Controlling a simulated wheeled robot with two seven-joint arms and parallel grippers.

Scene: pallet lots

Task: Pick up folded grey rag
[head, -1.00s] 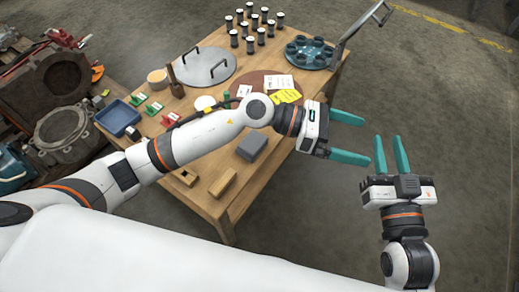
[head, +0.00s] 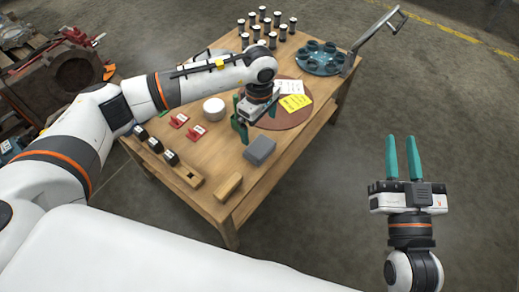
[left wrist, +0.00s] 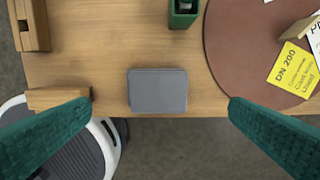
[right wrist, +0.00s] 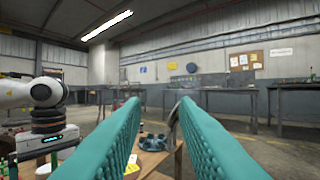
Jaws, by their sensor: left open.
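The folded grey rag (head: 260,150) lies flat near the front edge of the wooden table. In the left wrist view the rag (left wrist: 157,91) is a grey rectangle, centred between my open left fingers and apart from them. My left gripper (head: 257,122) is open above the table, just behind the rag in the head view, pointing down. My right gripper (head: 404,158) is off to the right of the table over the floor, its two green fingers apart with nothing between them.
A brown round mat (head: 290,118) with a yellow card (head: 295,102) lies right of the rag. A wooden block (head: 229,186) and a holed wooden piece (head: 180,175) are to the left. A white round object (head: 214,109) and red clips (head: 195,132) stand further back.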

